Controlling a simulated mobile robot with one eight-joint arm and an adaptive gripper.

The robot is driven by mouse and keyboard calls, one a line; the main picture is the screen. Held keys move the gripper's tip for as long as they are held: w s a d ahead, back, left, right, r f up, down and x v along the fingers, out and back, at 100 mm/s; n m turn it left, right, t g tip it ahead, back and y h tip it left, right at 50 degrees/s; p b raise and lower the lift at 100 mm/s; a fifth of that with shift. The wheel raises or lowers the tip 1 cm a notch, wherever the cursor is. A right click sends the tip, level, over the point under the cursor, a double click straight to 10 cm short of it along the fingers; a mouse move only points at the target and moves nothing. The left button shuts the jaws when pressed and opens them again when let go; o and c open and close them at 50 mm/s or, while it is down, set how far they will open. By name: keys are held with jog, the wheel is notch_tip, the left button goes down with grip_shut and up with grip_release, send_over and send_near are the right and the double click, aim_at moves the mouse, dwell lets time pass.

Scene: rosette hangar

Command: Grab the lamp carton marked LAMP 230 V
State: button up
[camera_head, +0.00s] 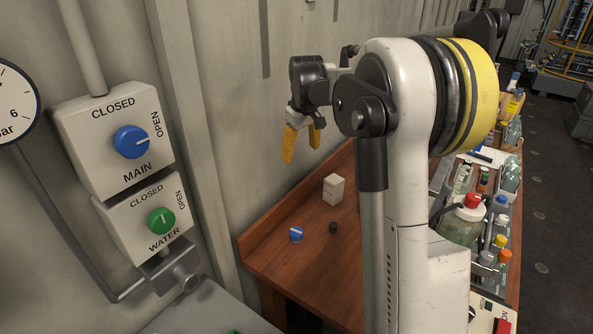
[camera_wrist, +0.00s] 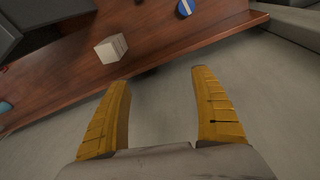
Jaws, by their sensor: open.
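A small off-white carton (camera_head: 333,190) stands upright on the wooden bench in the head view. It also shows in the wrist view (camera_wrist: 111,48), above the left finger. I cannot read any marking on it in either view. My gripper (camera_head: 302,146) has yellow fingers and hangs above the bench, up and to the left of the carton in the head view. In the wrist view my gripper (camera_wrist: 160,85) is open and empty, with its fingers well apart and only the grey wall between them. It does not touch the carton.
The wooden bench (camera_head: 290,262) also bears a blue knob (camera_head: 296,234) and a small black knob (camera_head: 333,227) close to the carton. Bottles, including a red-capped jar (camera_head: 463,222), crowd the bench's right side. The wall with the valve panels (camera_head: 115,140) is at left.

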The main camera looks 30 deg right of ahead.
jog(key=w+d+f+g, duration=0.1)
jog(key=w+d+f, duration=0.2)
jog(key=d+f, duration=0.4)
jog(key=p, duration=0.1)
send_near(335, 177)
jog(key=shift+w+a+f+g+y, duration=0.2)
jog(key=shift+w+a+f, duration=0.2)
jog(key=shift+a+f, duration=0.2)
jog(key=shift+w+a+f+g+y, duration=0.1)
jog(key=shift+w+a+f+g, duration=0.1)
jog(key=shift+w+a+f, duration=0.3)
jog(key=shift+n, duration=0.3)
jog(key=d+f, duration=0.2)
jog(key=f, duration=0.2)
jog(key=shift+s+d+p, duration=0.3)
jog(key=shift+s+d, duration=0.1)
notch_tip(335, 177, down, 5)
jog(key=shift+r+b, duration=0.1)
jog(key=shift+b, duration=0.6)
jog(key=f, duration=0.2)
jog(key=f+b, duration=0.1)
jog(key=f, duration=0.1)
jog(key=f+b, duration=0.1)
jog(key=shift+s+a+f, duration=0.25)
jog(key=shift+a+f, duration=0.05)
jog(key=shift+f, duration=0.1)
jog(key=shift+r, duration=0.1)
jog(key=c, duration=1.3)
